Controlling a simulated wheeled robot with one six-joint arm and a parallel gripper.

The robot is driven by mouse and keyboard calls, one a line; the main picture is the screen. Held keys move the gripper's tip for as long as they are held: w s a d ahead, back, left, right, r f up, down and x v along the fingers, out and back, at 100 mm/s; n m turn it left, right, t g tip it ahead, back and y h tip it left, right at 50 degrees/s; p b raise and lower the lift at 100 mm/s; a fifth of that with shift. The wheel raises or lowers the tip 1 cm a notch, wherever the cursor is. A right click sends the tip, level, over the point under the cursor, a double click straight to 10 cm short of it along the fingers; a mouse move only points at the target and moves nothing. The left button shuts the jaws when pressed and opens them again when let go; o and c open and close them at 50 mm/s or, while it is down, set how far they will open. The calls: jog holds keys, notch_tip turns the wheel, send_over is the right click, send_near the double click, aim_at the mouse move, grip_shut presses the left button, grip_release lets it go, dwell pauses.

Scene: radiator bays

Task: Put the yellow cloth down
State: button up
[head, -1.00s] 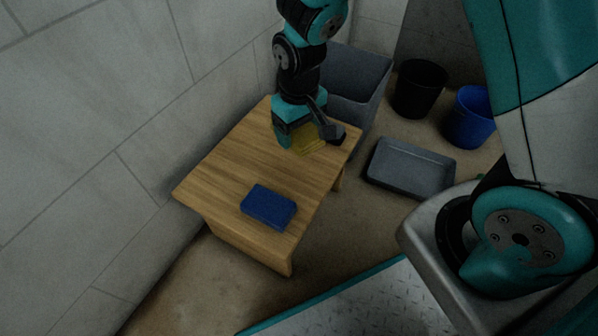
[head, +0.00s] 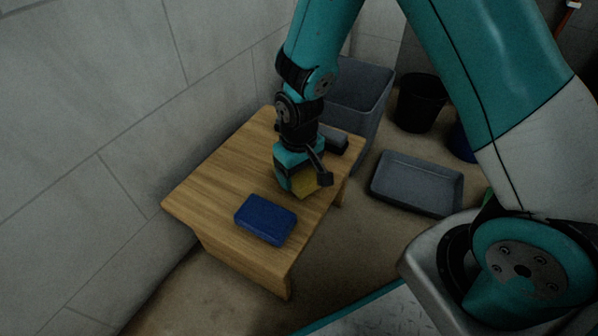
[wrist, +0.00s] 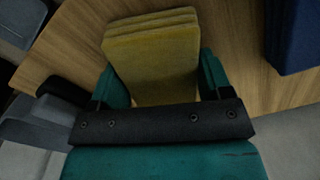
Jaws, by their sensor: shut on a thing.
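The yellow cloth (wrist: 152,55) is a folded, layered pad between the two fingers of my gripper (wrist: 158,85) in the wrist view. In the head view the yellow cloth (head: 306,187) shows partly below my gripper (head: 303,183), which hides the rest of it. My gripper is shut on the cloth, low over the wooden table (head: 215,175), behind the blue block (head: 266,219). I cannot tell whether the cloth touches the tabletop.
A dark grey object (head: 334,138) lies at the table's far end. A tall grey bin (head: 362,95), a black bucket (head: 419,103) and a shallow grey tray (head: 417,183) stand on the floor beyond and to the right. The table's left part is clear.

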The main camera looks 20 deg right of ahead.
jog(key=shift+f, duration=0.15)
jog(key=o, duration=0.8)
jog(key=s+a+r+n+y+p, duration=0.1)
jog(key=s+a+r+p, duration=0.2)
jog(key=r, duration=0.9)
jog(key=s+r+n+y+p, duration=0.1)
jog(key=s+r+p, duration=0.3)
jog(key=r, duration=0.8)
jog(key=s+r, duration=0.3)
jog(key=s+a+r+n+y, duration=0.1)
jog(key=s+r, duration=0.2)
jog(key=s, duration=0.1)
jog(key=s+r+n+y+p, duration=0.1)
jog(key=s+r, duration=0.2)
jog(key=s, duration=0.1)
jog(key=shift+s+a+r, duration=0.1)
jog(key=shift+a, duration=0.25)
